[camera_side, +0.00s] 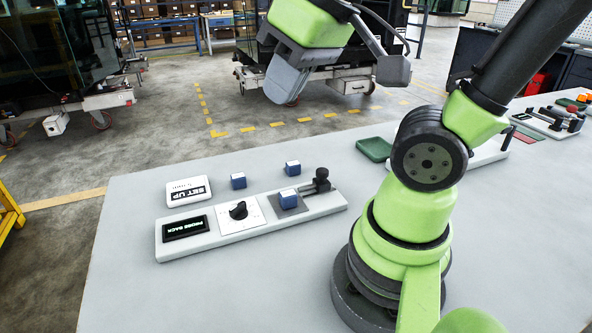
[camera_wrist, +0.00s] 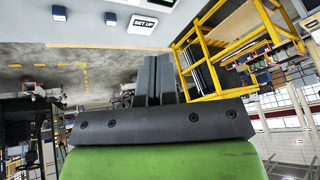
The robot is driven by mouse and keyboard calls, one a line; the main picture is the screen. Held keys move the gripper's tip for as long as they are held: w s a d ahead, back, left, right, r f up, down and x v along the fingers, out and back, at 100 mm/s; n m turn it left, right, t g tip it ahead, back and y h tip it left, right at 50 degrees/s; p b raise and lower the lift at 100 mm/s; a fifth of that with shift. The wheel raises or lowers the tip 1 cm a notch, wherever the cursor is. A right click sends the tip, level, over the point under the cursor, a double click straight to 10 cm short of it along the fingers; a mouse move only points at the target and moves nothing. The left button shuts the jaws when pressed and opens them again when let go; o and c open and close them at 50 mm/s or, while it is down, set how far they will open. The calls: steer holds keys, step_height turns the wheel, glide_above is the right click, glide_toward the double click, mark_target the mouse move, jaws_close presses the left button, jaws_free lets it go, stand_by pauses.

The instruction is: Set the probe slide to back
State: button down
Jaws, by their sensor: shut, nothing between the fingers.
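The probe slide (camera_side: 320,183) is a black knobbed slider at the right end of a white panel (camera_side: 335,205). A blue cube (camera_side: 288,197) sits on a dark grey square plate beside it, on the same panel. I cannot tell the slide's exact setting. My gripper (camera_side: 279,88) is raised well above and behind the panel, apart from everything on the table. Its grey fingers are shut together and empty. They also show in the wrist view (camera_wrist: 159,80), where the slide is not in view.
The panel also carries a black rotary knob (camera_side: 238,210) and a small dark display (camera_side: 185,228). Behind it lie a "SET UP" card (camera_side: 188,191) and two loose blue cubes (camera_side: 238,180) (camera_side: 292,167). A green tray (camera_side: 374,149) lies at right. The table front is clear.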

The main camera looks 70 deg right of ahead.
steer(key=w+d+f+n+g+h, duration=0.3)
steer(key=w+d+f+n+g, duration=0.2)
steer(key=w+d+f+n, duration=0.15)
steer(key=n+g, duration=0.4)
steer(key=n, duration=0.1)
glide_toward(316, 182)
steer(key=shift+m+h, duration=0.25)
steer(key=shift+h, duration=0.15)
steer(key=a+f, duration=0.1)
steer(key=w+f, duration=0.1)
steer(key=a+f, duration=0.1)
steer(key=f, duration=0.1)
steer(key=shift+w+a, duration=0.2)
steer(key=shift+a, duration=0.1)
steer(key=shift+s+d+f, duration=0.25)
steer(key=shift+s+d, duration=0.85)
steer(key=shift+d, duration=0.05)
steer(key=shift+s+d, duration=0.3)
steer(key=shift+d, duration=0.05)
